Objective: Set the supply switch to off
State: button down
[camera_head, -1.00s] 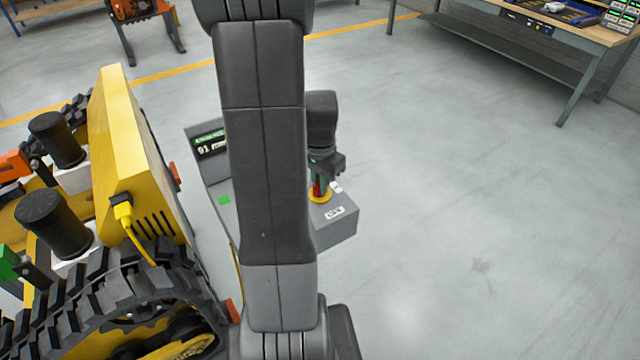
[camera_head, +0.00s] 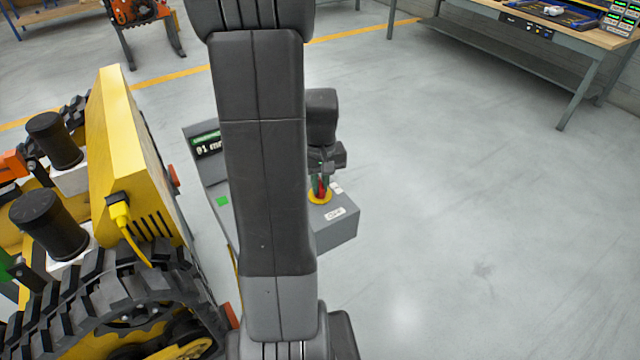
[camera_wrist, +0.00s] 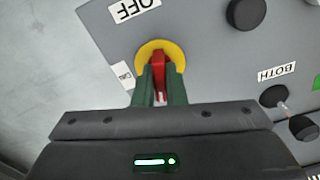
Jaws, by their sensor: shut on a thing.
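The supply switch has a red handle (camera_wrist: 160,66) on a yellow round plate (camera_wrist: 149,49), set in a grey control box. In the wrist view an OFF label (camera_wrist: 133,8) lies above the plate, and a small white label (camera_wrist: 122,75) lies to its left. My gripper (camera_wrist: 160,92) is shut on the red handle, with its green fingers on either side of it. In the head view the gripper (camera_head: 322,185) is over the yellow plate (camera_head: 319,197) at the box's right end. My arm hides the middle of the box (camera_head: 335,233).
The box's display (camera_head: 208,146) and green patch (camera_head: 222,201) show left of my arm. In the wrist view a black knob (camera_wrist: 245,13) and a toggle (camera_wrist: 281,103) by a BOTH label are close. A yellow tracked carrier (camera_head: 125,150) stands left. Floor at right is clear.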

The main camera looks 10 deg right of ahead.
aim_at(320, 182)
jog(key=shift+n, duration=1.5)
jog(key=c, duration=1.5)
grip_release()
jog(key=shift+r, duration=0.15)
notch_tip(320, 182, up, 14)
jog(key=shift+f, duration=0.2)
jog(key=shift+f, duration=0.1)
